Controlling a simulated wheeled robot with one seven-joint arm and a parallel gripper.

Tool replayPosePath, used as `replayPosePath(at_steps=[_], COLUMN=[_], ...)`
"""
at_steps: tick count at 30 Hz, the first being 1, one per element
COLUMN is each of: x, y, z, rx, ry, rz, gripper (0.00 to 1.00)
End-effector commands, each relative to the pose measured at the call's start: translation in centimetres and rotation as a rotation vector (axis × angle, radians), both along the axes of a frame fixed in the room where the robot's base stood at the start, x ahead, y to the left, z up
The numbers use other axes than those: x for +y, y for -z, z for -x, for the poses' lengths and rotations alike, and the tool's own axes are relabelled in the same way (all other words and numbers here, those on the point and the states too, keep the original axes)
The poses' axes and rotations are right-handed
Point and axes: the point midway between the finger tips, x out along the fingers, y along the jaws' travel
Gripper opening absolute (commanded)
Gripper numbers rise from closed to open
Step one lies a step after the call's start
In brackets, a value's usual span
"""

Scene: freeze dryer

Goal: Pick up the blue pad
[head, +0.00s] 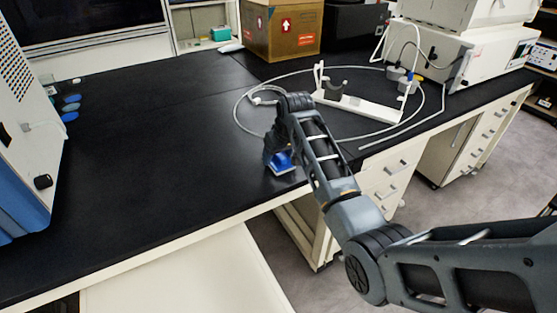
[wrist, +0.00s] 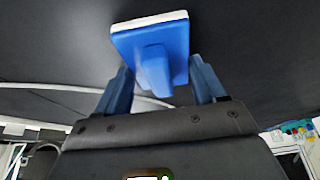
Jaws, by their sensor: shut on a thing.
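The blue pad (head: 282,162) is a small block with a pale underside edge. It is near the front edge of the black bench top in the head view. In the wrist view the blue pad (wrist: 176,38) shows large, with a short blue handle on its near face, between the two fingers. My gripper (head: 275,152) points down at the pad and is shut on it; my gripper also shows in the wrist view (wrist: 160,82). I cannot tell whether the pad touches the bench or is just above it. The arm partly hides the gripper in the head view.
A pale hose (head: 240,112) loops on the bench behind the gripper, beside a white stand (head: 360,106). A cardboard box (head: 282,30) and a white machine (head: 440,60) stand at the back. A blue-and-white machine (head: 28,130) stands left. The bench's middle left is clear.

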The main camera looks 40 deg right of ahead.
Motion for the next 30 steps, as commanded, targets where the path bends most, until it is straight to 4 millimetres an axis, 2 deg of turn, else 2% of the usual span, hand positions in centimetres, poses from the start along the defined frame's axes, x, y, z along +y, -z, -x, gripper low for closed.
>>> replayPosePath(at_steps=[1,4,14,20,23,30], x=[0.0,0.0,0.0,0.0,-0.1,-2.7], y=[0.0,0.0,-0.4,-2.3,-4.3,-7.4], z=[0.0,0.0,0.0,-0.1,-0.2,5.1], rx=[0.0,0.0,-0.001,-0.003,-0.006,-0.003], ry=[0.0,0.0,0.0,0.0,0.0,0.004], rz=[0.0,0.0,0.0,0.001,0.003,0.001], gripper=[0.48,0.39,0.39,0.39,0.39,0.39])
